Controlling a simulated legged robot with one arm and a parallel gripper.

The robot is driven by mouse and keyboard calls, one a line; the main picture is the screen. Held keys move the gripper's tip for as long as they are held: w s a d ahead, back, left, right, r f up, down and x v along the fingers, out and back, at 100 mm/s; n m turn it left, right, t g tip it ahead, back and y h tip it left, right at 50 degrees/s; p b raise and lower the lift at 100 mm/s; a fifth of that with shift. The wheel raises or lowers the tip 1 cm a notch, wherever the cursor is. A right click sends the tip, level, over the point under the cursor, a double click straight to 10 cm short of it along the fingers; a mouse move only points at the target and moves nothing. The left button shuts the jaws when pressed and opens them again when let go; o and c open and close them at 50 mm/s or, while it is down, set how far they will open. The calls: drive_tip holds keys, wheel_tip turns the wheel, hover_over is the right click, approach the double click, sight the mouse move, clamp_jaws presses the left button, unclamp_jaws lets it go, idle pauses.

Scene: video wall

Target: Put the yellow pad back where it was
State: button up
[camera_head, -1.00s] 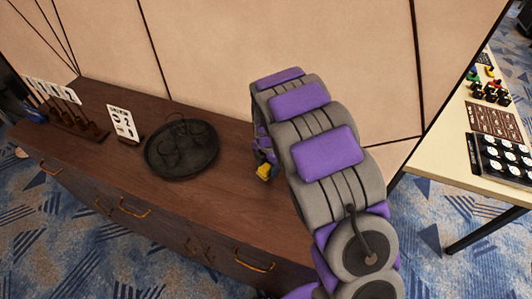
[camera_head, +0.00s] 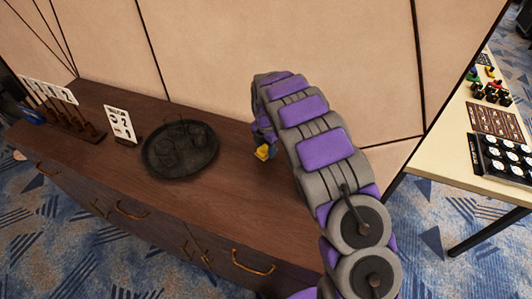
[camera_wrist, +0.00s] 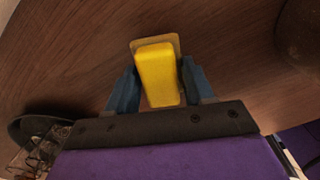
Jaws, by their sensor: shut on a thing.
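The yellow pad (camera_head: 263,152) shows at the end of my arm, over the right part of the brown cabinet top. In the wrist view the pad (camera_wrist: 156,78) sits between the two blue fingers of my gripper (camera_wrist: 158,88), which is shut on it. A thin tan, square-cornered edge (camera_wrist: 170,39) shows around the pad's far end; I cannot tell whether it is part of the pad or a mark on the wood. Whether the pad touches the wood is unclear. In the head view my gripper (camera_head: 263,148) is partly hidden by my arm.
A dark round tray (camera_head: 185,171) with dark see-through items stands left of my gripper. A white card (camera_head: 120,124) and a peg rack (camera_head: 70,120) are farther left. A beige wall (camera_head: 230,60) rises behind. A table (camera_head: 465,140) with objects stands at the right.

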wheel_tip(320, 180, down, 3)
drive_tip(key=shift+r+b, duration=0.1)
drive_tip(key=shift+b, duration=0.25)
drive_tip(key=o, duration=0.9)
drive_tip(key=shift+o, duration=0.2)
